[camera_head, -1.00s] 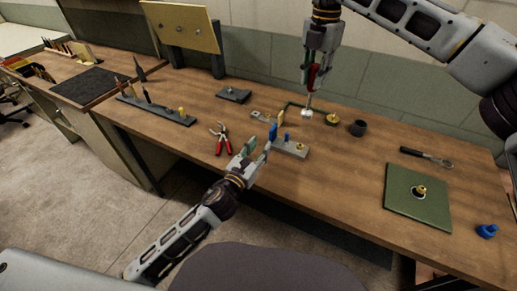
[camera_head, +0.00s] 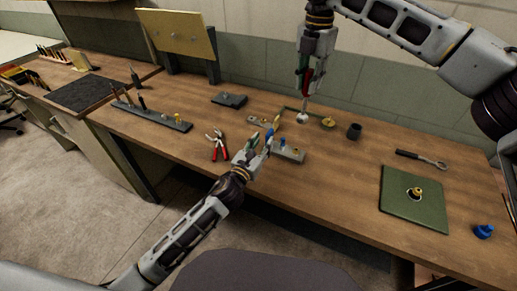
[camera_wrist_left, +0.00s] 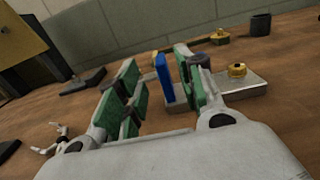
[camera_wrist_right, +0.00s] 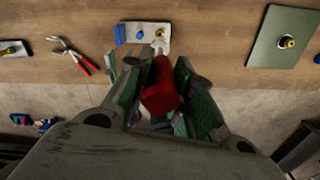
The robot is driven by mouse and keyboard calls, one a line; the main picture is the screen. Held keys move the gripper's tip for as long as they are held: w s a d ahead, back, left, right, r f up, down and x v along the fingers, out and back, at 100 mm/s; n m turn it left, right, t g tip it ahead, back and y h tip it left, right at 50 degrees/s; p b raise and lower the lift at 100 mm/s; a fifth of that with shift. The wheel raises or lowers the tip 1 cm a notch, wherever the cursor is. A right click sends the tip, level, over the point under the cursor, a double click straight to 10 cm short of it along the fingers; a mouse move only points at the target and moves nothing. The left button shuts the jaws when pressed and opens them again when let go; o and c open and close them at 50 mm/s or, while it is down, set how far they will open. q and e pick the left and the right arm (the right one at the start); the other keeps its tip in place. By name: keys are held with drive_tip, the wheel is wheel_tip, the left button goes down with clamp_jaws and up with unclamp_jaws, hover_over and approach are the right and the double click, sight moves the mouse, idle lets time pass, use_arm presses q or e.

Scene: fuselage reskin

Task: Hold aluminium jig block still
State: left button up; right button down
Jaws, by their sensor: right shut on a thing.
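The grey aluminium jig block (camera_head: 291,155) lies on the bench, with a brass knob and a blue peg on top. A blue upright tab (camera_wrist_left: 164,78) stands at the block's (camera_wrist_left: 245,84) left end. My left gripper (camera_head: 263,142) is open at that end. In the left wrist view its fingers (camera_wrist_left: 160,85) stand either side of the tab, with gaps showing. My right gripper (camera_head: 308,88) is shut on a red-handled tool (camera_wrist_right: 160,88), held upright above the bench. The tool's pale tip (camera_wrist_right: 158,45) overlaps the block in the right wrist view; contact cannot be told.
Red-handled pliers (camera_head: 217,146) lie left of the left gripper. A dark cup (camera_head: 354,131) and a brass part (camera_head: 328,122) stand behind the block. A green mat (camera_head: 414,200), a wrench (camera_head: 422,158) and a blue part (camera_head: 484,231) are at right. Bench between is clear.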

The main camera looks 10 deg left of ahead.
sight(267, 136)
use_arm(q)
drive_tip(key=shift+x, duration=3.4)
drive_tip(key=shift+c, duration=0.3)
clamp_jaws()
use_arm(e)
drive_tip(key=shift+f, duration=3.8)
